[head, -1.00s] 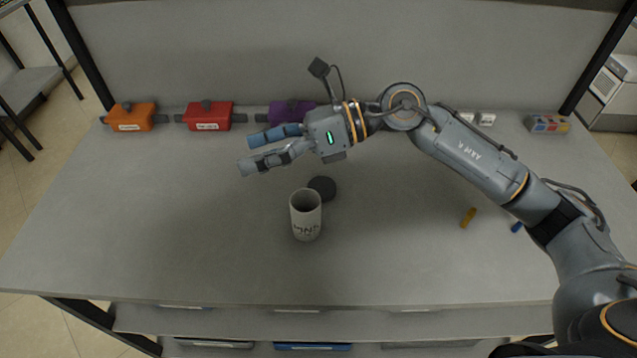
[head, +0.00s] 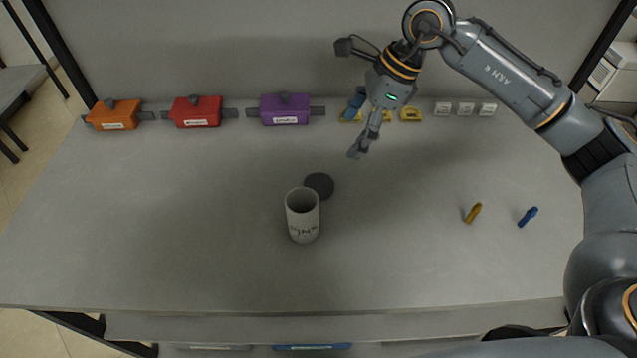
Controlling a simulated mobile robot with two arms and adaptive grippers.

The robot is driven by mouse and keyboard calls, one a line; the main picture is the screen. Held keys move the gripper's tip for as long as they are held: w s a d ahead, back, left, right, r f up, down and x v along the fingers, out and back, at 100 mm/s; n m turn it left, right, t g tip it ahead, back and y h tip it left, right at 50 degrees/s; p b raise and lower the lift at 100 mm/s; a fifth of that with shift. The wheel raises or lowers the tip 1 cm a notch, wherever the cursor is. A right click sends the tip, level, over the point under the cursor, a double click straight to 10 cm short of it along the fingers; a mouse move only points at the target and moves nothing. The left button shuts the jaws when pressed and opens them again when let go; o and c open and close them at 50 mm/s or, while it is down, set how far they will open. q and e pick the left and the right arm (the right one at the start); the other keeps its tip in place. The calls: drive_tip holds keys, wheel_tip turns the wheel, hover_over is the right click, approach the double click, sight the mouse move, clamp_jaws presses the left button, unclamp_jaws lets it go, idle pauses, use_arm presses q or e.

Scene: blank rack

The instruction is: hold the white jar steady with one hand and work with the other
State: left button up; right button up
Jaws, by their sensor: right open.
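The white jar (head: 303,222) stands upright and open on the grey table, left of centre, with dark lettering low on its front. A dark round lid (head: 320,185) lies flat on the table just behind it, at its upper right. My right gripper (head: 354,134) is open and empty, above the back part of the table, behind and to the right of the jar and apart from it. Its fingers point down and to the left. My left gripper is not in view.
Orange (head: 115,115), red (head: 197,112) and purple (head: 285,110) boxes line the back edge. Yellow items (head: 410,115) and small white blocks (head: 465,109) stand right of them. A yellow piece (head: 473,213) and a blue piece (head: 528,217) lie at right. The table's left and front are clear.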

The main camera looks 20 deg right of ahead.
drive_tip(key=p, duration=0.2)
approach(320, 184)
drive_tip(key=f, duration=0.1)
drive_tip(key=w+a+f, duration=0.1)
drive_tip(key=shift+w+a+f, duration=0.1)
drive_tip(key=shift+w+f, duration=0.05)
drive_tip(key=shift+f, duration=0.15)
drive_tip(key=x, duration=0.1)
drive_tip(key=p+x, duration=0.1)
drive_tip(key=x, duration=0.2)
drive_tip(key=shift+s+a+f+p, duration=0.15)
drive_tip(key=shift+s+f+p, duration=0.2)
drive_tip(key=shift+s+p, duration=0.05)
drive_tip(key=shift+a+f, duration=0.1)
drive_tip(key=shift+f, duration=0.2)
drive_tip(key=c, duration=0.8)
